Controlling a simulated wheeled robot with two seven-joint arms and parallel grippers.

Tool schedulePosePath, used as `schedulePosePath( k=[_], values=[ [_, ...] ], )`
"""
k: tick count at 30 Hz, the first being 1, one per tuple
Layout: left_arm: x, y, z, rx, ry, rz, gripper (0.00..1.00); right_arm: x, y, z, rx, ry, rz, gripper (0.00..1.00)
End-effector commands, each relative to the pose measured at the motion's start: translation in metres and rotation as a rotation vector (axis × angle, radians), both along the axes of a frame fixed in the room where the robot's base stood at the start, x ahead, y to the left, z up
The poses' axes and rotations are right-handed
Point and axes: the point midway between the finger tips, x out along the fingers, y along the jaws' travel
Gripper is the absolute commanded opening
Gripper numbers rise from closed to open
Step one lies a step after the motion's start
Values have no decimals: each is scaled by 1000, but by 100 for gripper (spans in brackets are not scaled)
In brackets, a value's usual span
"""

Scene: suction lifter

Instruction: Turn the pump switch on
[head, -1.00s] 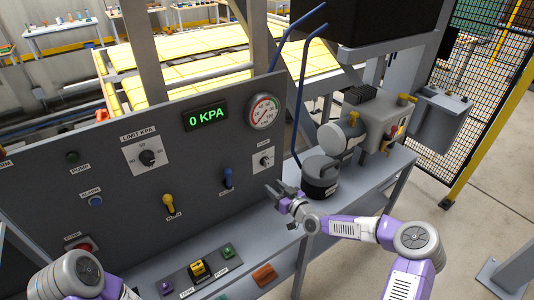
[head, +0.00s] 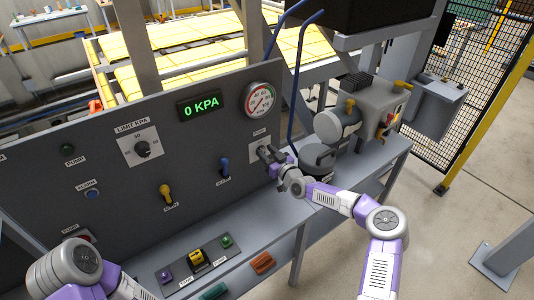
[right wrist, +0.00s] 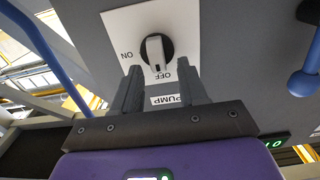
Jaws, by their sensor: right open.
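The pump switch is a dark round knob with a pale grip bar on a white plate. In the right wrist view the knob (right wrist: 157,50) shows whole, its bar pointing toward OFF rather than ON. The PUMP label shows beside it, upside down. My right gripper (right wrist: 160,80) is open, its fingers pointing at the knob from just short of it, one on each side, with nothing held. In the head view my right gripper (head: 266,153) covers most of the switch plate (head: 254,153). My left forearm shows at the lower left; its gripper is out of frame.
The display (head: 201,106) reads 0 KPA, with a round gauge (head: 260,99) beside it. A blue lever (head: 224,166) and a yellow lever (head: 166,193) stick out left of my right gripper. A pump unit (head: 338,122) stands on the shelf to the right.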

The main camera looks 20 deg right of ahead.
Motion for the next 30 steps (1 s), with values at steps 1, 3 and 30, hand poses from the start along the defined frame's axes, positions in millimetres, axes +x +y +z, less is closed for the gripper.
schedulePosePath(
  k=[1,3,30],
  values=[
    [0,0,0,0,0,0,43,0,0,0,0,0,0,43],
    [0,0,0,0,0,0,43,0,0,0,0,0,0,43],
    [0,0,-36,0,0,0,43,1,-3,-4,130,43,-2,0]
  ],
)
